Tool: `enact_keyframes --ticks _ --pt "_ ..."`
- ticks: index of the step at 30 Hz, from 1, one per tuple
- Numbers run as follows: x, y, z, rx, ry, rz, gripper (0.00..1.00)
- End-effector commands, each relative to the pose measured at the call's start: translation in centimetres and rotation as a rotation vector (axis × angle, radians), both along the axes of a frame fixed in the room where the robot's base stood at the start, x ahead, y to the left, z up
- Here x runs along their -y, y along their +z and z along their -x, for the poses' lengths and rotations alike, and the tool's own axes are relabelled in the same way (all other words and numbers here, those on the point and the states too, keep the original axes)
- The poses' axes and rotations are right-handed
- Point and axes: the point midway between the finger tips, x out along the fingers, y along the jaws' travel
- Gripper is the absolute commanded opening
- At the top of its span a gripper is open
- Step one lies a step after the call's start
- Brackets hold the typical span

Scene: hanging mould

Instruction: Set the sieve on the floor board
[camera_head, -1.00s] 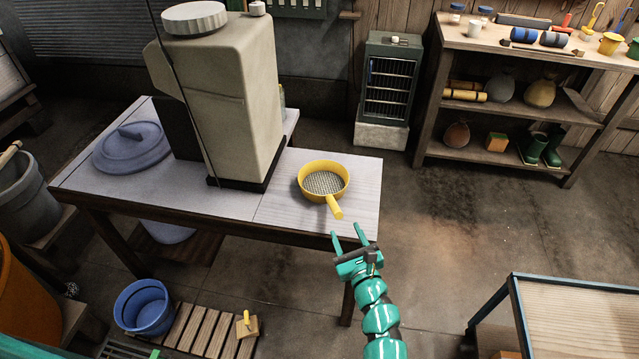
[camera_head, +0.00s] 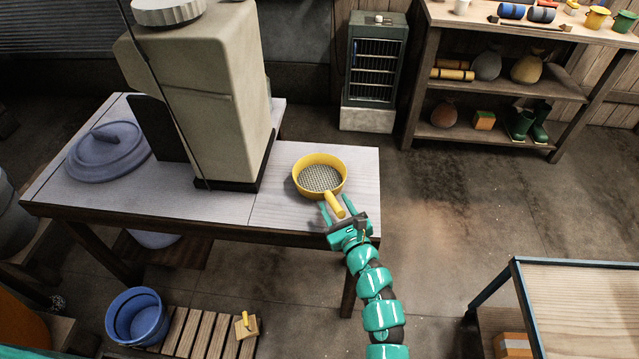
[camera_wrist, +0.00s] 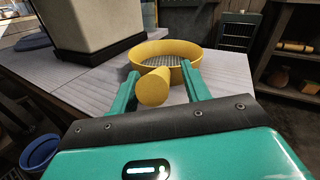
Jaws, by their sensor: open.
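The yellow sieve (camera_head: 320,178) with a grey mesh sits upright on the right end of the grey table (camera_head: 290,212). Its handle points toward me, over the table's front part. My gripper (camera_head: 335,208) is open, with one finger on each side of the handle. In the wrist view the handle's round end (camera_wrist: 154,87) shows between the two fingers (camera_wrist: 160,88), and the sieve's bowl (camera_wrist: 165,50) is just beyond them. I cannot tell whether a finger touches the handle. I cannot clearly identify the floor board; a slatted wooden board (camera_head: 205,332) lies on the floor at lower left.
A large beige machine (camera_head: 205,95) stands on the table left of the sieve. A blue-grey lid (camera_head: 108,150) lies farther left. A blue bucket (camera_head: 137,316) and a small yellow-handled wooden tool (camera_head: 246,326) are by the slatted board. Another table (camera_head: 580,300) stands at lower right.

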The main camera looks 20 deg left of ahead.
Motion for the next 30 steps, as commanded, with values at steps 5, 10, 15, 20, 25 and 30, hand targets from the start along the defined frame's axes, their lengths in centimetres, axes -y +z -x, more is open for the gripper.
enact_keyframes --ticks 5,10,15,20,25,30 --pt "0.0 0.0 0.0 -0.001 0.000 0.001 0.43" --pt "0.0 0.0 0.0 -0.001 0.001 0.001 0.10" --pt "0.0 0.0 0.0 -0.001 0.000 0.001 0.00" --pt "0.0 0.0 0.0 -0.001 0.000 0.001 0.00" --pt "0.0 0.3 0.0 -0.001 0.000 -0.001 0.00" --pt "0.0 1.2 0.0 -0.001 0.000 -0.003 0.00"
